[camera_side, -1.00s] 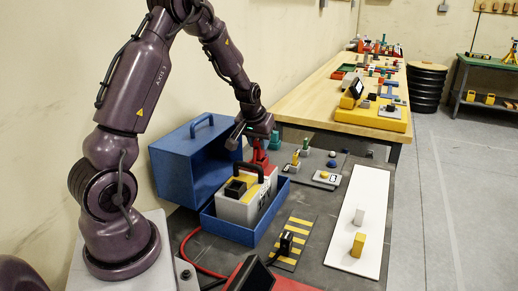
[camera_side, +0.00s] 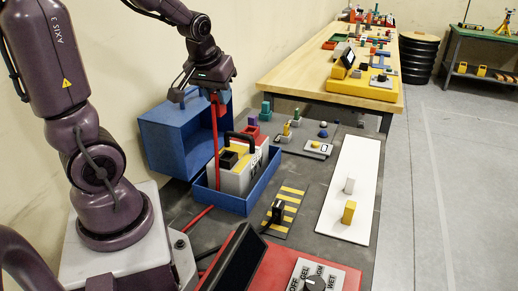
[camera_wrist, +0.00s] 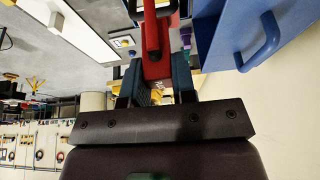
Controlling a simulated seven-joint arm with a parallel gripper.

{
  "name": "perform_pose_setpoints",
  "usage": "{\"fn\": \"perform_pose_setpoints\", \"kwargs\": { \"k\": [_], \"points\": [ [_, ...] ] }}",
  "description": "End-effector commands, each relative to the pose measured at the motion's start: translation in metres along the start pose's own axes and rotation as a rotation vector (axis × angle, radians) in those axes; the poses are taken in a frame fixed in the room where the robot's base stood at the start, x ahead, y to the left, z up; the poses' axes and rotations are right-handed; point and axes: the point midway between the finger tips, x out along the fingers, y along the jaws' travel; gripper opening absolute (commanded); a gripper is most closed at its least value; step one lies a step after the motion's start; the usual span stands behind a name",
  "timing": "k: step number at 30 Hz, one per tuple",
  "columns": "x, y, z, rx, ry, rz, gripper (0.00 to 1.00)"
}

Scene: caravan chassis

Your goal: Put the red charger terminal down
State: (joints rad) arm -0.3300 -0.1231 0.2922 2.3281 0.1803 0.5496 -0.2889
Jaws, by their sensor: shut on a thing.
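The red charger terminal (camera_side: 214,98) is in my gripper (camera_side: 205,92), held in the air above the battery. Its red cable (camera_side: 216,150) hangs down past the battery's left side. In the wrist view the red terminal (camera_wrist: 156,58) sits between the two fingers of my gripper (camera_wrist: 157,82), which are shut on it. The grey and yellow battery (camera_side: 236,172) with a black handle stands in a blue tray (camera_side: 232,203). The black terminal (camera_side: 277,212) stands on a yellow-and-black striped pad (camera_side: 291,200). The red charger (camera_side: 340,278) with its dial is at the bottom.
An open blue box (camera_side: 165,145) stands behind and left of the battery; its blue handle (camera_wrist: 262,42) shows in the wrist view. A white board (camera_side: 350,175) carries a white block and a yellow block (camera_side: 349,212). Small fixtures crowd the area behind the battery.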

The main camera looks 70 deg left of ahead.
Motion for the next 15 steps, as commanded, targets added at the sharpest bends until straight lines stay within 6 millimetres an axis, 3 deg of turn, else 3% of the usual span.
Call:
{"fn": "perform_pose_setpoints", "kwargs": {
  "k": [5, 15],
  "points": [
    [0.007, 0.028, 0.01, 0.085, -0.003, 0.034, 0.01],
    [0.052, 0.088, 0.065, 0.24, -0.005, 0.093, 0.01]
  ]
}}
